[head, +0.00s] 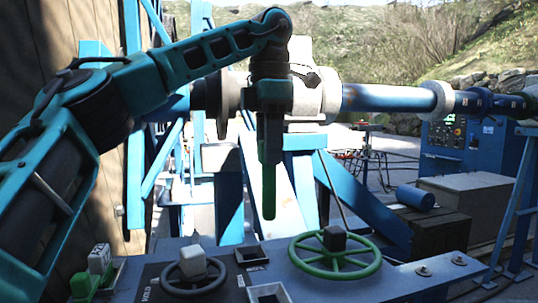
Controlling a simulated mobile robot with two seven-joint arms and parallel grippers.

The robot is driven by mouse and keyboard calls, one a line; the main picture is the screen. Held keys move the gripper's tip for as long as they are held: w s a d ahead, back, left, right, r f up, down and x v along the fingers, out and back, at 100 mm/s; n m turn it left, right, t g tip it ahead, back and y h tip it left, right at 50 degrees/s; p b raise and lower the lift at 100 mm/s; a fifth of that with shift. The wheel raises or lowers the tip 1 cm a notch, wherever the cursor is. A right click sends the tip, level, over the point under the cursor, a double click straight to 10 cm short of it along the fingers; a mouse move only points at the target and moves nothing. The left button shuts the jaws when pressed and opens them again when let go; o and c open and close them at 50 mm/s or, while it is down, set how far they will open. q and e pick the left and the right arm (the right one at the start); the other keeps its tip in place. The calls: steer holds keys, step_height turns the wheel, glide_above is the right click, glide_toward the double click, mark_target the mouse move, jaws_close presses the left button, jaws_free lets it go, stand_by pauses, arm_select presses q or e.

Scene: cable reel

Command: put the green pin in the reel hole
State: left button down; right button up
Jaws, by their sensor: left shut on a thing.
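My left gripper (271,150) hangs pointing down in the middle of the view, in front of the blue frame. It is shut on the green pin (269,195). The pin hangs upright below the fingers, its lower end free in the air above the control bench. Its upper part is hidden by the fingers. A large brown wooden face (40,50), perhaps the reel's side, fills the left. I cannot make out the reel hole. My right gripper is not in view.
The bench (400,280) carries a green handwheel (335,262), a dark handwheel (184,288), and green and white blocks at the left. A blue shaft (390,98) runs right behind my gripper. A blue cabinet (455,135) and a grey box (470,195) stand at the right.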

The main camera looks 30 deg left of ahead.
arm_select(q)
steer(key=shift+r, duration=2.5)
